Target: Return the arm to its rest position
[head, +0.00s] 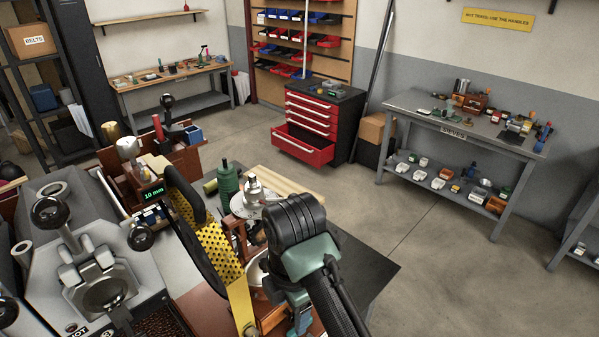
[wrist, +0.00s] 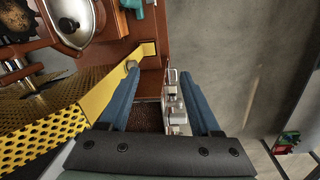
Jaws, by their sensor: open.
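My gripper (wrist: 158,78) shows in the wrist view as two blue fingers, spread apart with nothing held between them. Beyond and between them are a reddish-brown surface and a small metal fitting (wrist: 174,98); I cannot tell how far below they are. In the head view my arm (head: 294,222) reaches in from the bottom, with a dark rounded joint and teal links. It is bent over the bench next to a yellow perforated guard (head: 215,255). The fingertips are not clearly visible there. The guard also lies close beside the left finger in the wrist view (wrist: 50,112).
The roaster (head: 100,280) fills the lower left. A grey table (head: 440,123) stands right. Floor right of the bench is clear.

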